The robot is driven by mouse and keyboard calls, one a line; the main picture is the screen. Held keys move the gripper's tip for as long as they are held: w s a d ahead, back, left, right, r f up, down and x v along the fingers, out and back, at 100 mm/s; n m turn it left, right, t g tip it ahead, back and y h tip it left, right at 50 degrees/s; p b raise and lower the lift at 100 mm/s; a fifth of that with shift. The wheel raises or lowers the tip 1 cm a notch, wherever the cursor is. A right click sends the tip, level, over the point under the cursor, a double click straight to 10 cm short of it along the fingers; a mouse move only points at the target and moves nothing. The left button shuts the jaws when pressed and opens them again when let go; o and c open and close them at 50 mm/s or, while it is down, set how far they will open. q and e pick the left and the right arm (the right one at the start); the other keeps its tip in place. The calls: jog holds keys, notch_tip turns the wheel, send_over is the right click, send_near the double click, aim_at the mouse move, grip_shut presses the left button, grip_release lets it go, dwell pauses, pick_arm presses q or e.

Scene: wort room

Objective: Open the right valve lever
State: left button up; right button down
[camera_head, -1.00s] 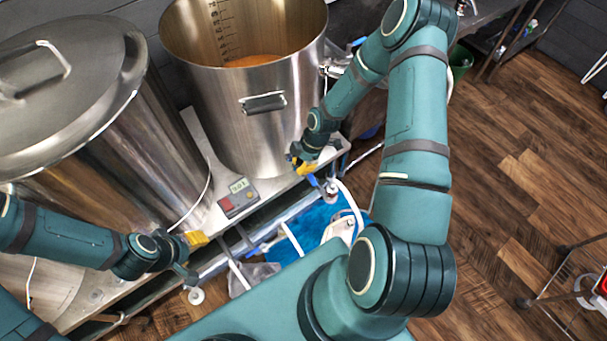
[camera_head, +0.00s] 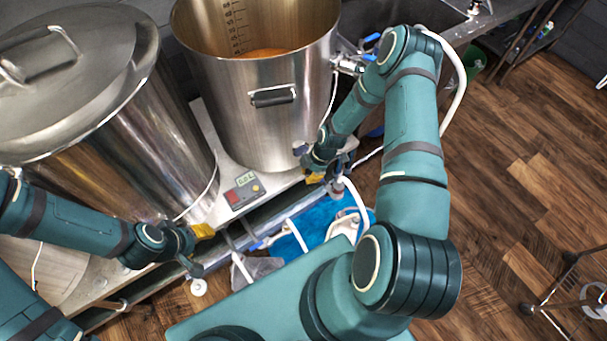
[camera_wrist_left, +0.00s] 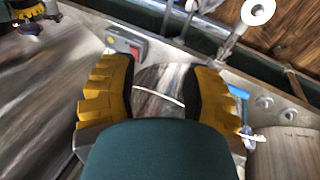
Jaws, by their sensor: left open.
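My right gripper (camera_head: 325,175) is beside the fittings at the right end of the stand, below the open pot (camera_head: 245,110). One yellow finger shows there, but its grip is hidden. No lever can be made out in it. A blue lever (camera_head: 257,245) is on the pipework under the stand, right of my left gripper. Other blue levers (camera_head: 372,38) are at the upper right beside the pot's outlet. My left gripper (camera_head: 199,250) is open and empty at the stand's front edge. In the left wrist view its yellow fingers (camera_wrist_left: 160,95) stand wide apart.
A lidded steel kettle (camera_head: 110,120) stands at the left. A controller with a red patch (camera_head: 244,190) sits on the stand, also in the left wrist view (camera_wrist_left: 126,43). A blue tub (camera_head: 320,222) and white hoses are below.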

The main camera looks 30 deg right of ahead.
jog(key=shift+d, duration=0.15)
pick_arm(q)
jog(key=f+b, duration=0.2)
jog(key=s+f+b, duration=0.1)
jog(key=f+b, duration=0.1)
jog(key=shift+s+d+f, duration=0.1)
jog(key=shift+s, duration=0.05)
pick_arm(e)
jog(key=d+n, duration=0.1)
jog(key=s+n+g, duration=0.1)
jog(key=n, duration=0.1)
jog(key=shift+d, duration=0.35)
